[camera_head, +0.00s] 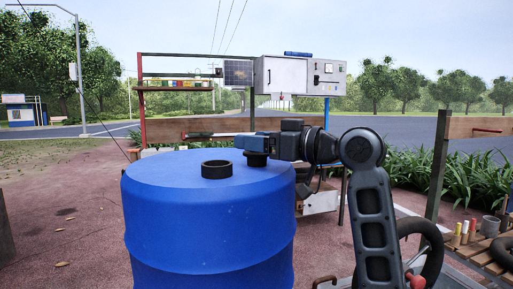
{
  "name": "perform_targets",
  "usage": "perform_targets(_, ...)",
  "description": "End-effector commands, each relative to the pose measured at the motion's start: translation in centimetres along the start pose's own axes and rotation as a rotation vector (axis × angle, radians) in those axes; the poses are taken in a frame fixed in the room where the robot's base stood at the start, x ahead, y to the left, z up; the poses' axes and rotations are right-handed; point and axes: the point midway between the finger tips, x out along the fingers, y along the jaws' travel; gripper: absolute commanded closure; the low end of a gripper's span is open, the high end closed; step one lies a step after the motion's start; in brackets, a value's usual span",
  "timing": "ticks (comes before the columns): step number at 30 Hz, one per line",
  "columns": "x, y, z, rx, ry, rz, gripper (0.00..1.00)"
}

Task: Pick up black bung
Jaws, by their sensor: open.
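A blue drum (208,225) stands upright in front of me. A black ring-shaped neck (217,169) with an open top sits on the middle of its lid. A smaller black piece (257,159), which looks like the bung, sits on the lid to the right of the ring, near the far right rim. My gripper (251,144) reaches in from the right, level, with its blue fingers just above and around the top of this piece. The fingers hide the top of the piece. The jaws are open; I cannot tell if they touch it.
A rack with a white cabinet (284,76) and a grey control box (329,78) stands behind the drum. A wooden pallet (474,250) with coloured tubes (464,232) and a grey cup (491,227) is at right. The drum lid's left side is clear.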

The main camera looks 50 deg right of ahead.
Motion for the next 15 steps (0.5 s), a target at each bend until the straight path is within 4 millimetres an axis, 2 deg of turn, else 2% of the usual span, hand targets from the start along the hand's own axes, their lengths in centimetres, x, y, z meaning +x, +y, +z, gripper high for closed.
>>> perform_targets(8,0.26,0.03,0.05,0.000,0.000,0.001,0.33)
perform_targets(15,0.24,0.03,0.04,0.000,0.000,0.001,0.56)
